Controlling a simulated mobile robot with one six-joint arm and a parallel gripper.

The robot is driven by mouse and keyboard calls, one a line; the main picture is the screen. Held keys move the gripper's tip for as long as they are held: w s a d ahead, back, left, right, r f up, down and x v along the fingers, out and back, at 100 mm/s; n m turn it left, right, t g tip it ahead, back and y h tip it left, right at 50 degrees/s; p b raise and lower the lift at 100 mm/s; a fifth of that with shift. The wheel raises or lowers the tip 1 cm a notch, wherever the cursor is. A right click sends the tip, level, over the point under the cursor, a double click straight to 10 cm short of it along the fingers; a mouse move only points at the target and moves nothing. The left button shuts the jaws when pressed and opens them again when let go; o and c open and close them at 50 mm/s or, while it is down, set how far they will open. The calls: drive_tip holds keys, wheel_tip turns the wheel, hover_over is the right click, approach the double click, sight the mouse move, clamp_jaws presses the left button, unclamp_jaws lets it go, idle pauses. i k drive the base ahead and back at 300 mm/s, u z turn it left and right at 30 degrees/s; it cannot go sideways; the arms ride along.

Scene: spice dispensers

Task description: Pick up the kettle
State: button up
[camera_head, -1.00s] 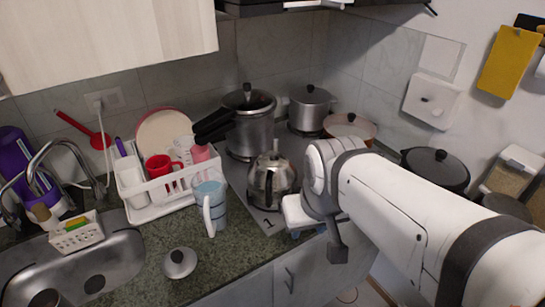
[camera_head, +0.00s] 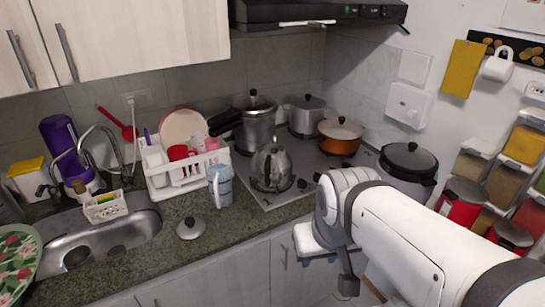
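The shiny metal kettle (camera_head: 270,168) stands upright on the stove top (camera_head: 322,165), with its handle on top. A tall pressure cooker is close behind it. My arm comes in from the lower right. The end of my arm, with my gripper (camera_head: 312,240), is in front of and to the right of the kettle, apart from it. The fingers are mostly hidden by the wrist, so I cannot see whether they are open or shut.
A blue-white jug (camera_head: 220,186) and a dish rack (camera_head: 160,190) stand left of the kettle. A loose lid (camera_head: 190,229) lies on the counter.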

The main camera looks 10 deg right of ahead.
sight(271, 165)
drive_tip(key=u, duration=0.2)
drive_tip(key=i, duration=0.9)
drive_tip(key=z, duration=0.1)
